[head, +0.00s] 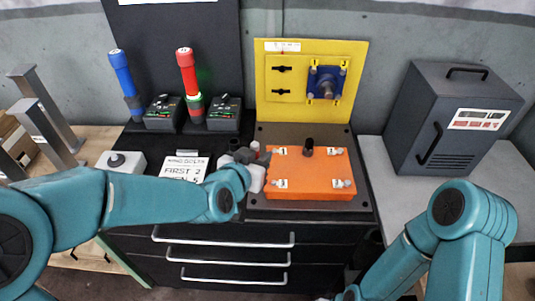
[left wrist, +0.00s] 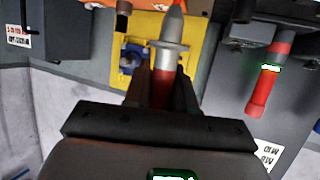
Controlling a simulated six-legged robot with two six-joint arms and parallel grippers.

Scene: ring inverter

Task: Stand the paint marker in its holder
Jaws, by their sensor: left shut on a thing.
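My left gripper (head: 257,158) is at the left edge of the orange cover. In the left wrist view the gripper (left wrist: 163,82) is shut on the paint marker (left wrist: 168,55), which has a red body, a grey collar and a tapering grey tip. The tip points away from the gripper. In the head view the gripper and arm mostly hide the marker. I cannot tell for certain which thing is its holder. My right gripper is below the frame; only its teal arm shows at lower right.
The orange cover (head: 310,178) with numbered bolts and a black knob (head: 308,147) lies before a yellow panel (head: 273,85). Blue (head: 121,75) and red (head: 187,72) drivers stand at left. A sign (head: 185,167), grey button box (head: 121,163) and dark cabinet (head: 450,120) flank the area.

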